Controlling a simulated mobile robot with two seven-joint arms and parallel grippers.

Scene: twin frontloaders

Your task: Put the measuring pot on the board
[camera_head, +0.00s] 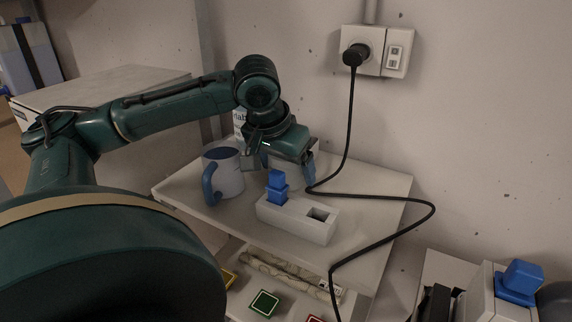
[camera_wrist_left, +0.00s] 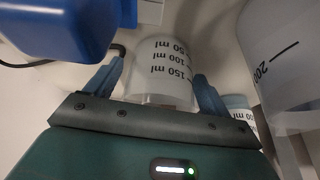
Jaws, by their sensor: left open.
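My left gripper (camera_head: 280,164) is open above the back of the white tabletop (camera_head: 375,195), pointing down. In the left wrist view its two blue fingers (camera_wrist_left: 160,72) stand on either side of a whitish measuring pot (camera_wrist_left: 165,62) with black ml marks; I cannot tell whether they touch it. In the head view the gripper mostly hides this pot (camera_head: 295,176). A larger marked vessel (camera_wrist_left: 285,45) is at the right of the wrist view, with another marked pot (camera_wrist_left: 237,103) partly behind it. I cannot tell which surface is the board. My right gripper is not in view.
A mug with a blue handle (camera_head: 228,176) stands left of the gripper. A white block (camera_head: 298,219) with a blue piece (camera_head: 277,187) stands in front. A black cable (camera_head: 375,193) crosses the tabletop from the wall socket. Coloured tiles (camera_head: 264,304) lie on a lower shelf.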

